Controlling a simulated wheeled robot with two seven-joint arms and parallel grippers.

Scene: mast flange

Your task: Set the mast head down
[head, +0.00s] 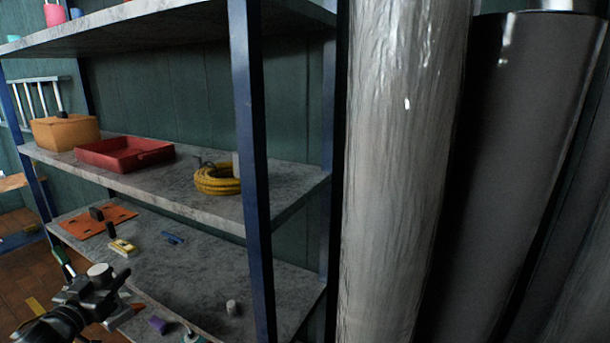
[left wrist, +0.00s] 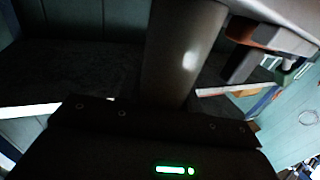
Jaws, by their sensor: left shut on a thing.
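My left gripper (head: 103,284) is at the lower left of the head view, in front of the lowest shelf board. It is shut on a grey cylindrical thing, which I take to be the mast head. Its pale round end (head: 99,270) shows above the jaws in the head view. My right gripper is not in view.
The lowest shelf board (head: 190,275) holds an orange sheet (head: 75,224), a yellow item (head: 122,247), a blue item (head: 172,238) and a small grey cylinder (head: 232,307); its middle is bare. A blue post (head: 253,170) stands at its front. Large grey cylinders (head: 405,150) fill the right.

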